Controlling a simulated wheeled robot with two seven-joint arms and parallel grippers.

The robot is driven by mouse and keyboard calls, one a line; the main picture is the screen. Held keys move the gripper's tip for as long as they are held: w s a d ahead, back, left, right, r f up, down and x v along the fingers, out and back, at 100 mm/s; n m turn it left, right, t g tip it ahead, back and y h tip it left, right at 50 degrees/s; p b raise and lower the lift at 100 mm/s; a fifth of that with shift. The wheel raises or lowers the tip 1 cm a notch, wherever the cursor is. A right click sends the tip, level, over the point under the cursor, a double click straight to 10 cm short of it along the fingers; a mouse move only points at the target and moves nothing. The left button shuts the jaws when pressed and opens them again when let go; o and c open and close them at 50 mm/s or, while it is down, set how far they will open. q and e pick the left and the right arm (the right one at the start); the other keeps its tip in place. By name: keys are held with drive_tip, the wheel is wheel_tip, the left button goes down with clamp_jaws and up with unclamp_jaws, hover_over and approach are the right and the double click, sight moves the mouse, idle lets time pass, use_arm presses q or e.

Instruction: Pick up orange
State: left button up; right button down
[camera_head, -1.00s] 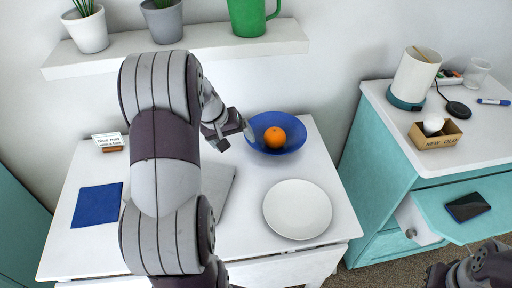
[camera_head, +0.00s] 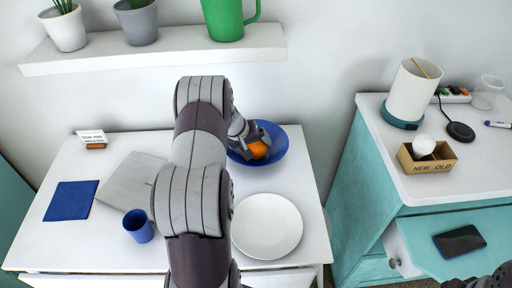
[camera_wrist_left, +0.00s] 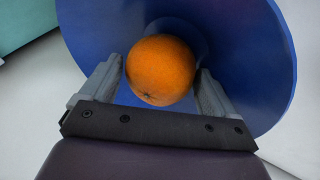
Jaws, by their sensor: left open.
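The orange (camera_head: 258,148) lies in the blue bowl (camera_head: 276,152) on the white table. In the left wrist view the orange (camera_wrist_left: 160,69) sits between the two fingers of my left gripper (camera_wrist_left: 160,85), with the blue bowl (camera_wrist_left: 256,50) around and behind it. The fingers are open, one on each side of the orange; a small gap shows at the left finger, and I cannot tell whether the right one touches. In the head view my left gripper (camera_head: 250,144) reaches into the bowl and partly covers the orange. Only part of my right arm shows at the lower right corner.
A white plate (camera_head: 267,226) lies in front of the bowl. A blue cup (camera_head: 138,226), a grey laptop-like slab (camera_head: 132,180) and a blue napkin (camera_head: 70,201) are at left. A shelf (camera_head: 160,50) with plants and a green mug hangs above. A teal cabinet stands at right.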

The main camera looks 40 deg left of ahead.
use_arm(q)
drive_tip(key=shift+s+r, duration=0.1)
drive_tip(key=c, duration=1)
drive_tip(key=shift+o, duration=0.2)
